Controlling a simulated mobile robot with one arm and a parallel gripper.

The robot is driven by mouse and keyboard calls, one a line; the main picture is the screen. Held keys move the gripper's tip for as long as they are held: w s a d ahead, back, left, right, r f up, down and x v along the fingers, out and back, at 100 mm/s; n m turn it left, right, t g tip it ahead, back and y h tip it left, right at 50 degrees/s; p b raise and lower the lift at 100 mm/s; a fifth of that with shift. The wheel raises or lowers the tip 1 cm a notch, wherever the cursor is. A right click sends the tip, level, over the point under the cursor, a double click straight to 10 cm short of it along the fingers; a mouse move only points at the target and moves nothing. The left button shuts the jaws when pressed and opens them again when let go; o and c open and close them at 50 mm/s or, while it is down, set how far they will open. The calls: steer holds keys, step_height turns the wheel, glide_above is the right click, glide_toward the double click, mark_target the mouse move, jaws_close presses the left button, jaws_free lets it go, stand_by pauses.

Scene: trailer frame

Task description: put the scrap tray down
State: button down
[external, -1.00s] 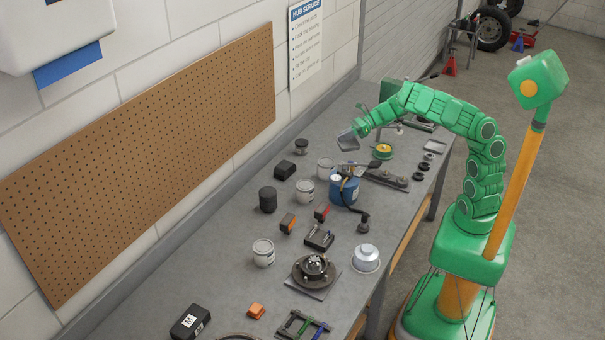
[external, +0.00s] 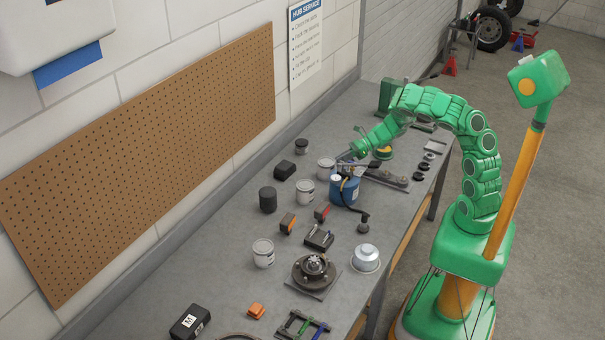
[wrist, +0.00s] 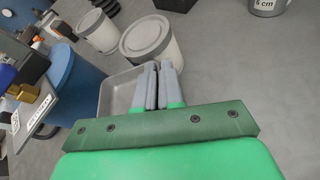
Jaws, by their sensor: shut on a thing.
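My gripper (external: 356,153) reaches down over the bench just behind the blue canister (external: 344,190). In the wrist view its two fingers (wrist: 158,84) are close together, shut on the right side of a shallow grey metal tray, the scrap tray (wrist: 117,90). The tray's inside looks empty where it shows; its near part is hidden by my gripper. It lies between the blue canister (wrist: 72,88) and a pale lidded can (wrist: 148,38). In the external view the tray is mostly hidden, and I cannot tell whether it touches the bench.
Bare bench shows right of my fingers in the wrist view.

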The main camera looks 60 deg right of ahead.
steer(key=shift+f, duration=2.15)
steer(key=shift+f, duration=0.15)
steer(key=c, duration=1.3)
jaws_free()
steer(key=shift+d, duration=0.1)
steer(key=v, duration=1.1)
steer(key=shift+s+d+r, duration=0.15)
steer(key=shift+d+r, duration=0.05)
steer(key=shift+r, duration=0.15)
steer(key=o, duration=0.5)
steer(key=shift+s, duration=0.15)
steer(key=o, duration=0.8)
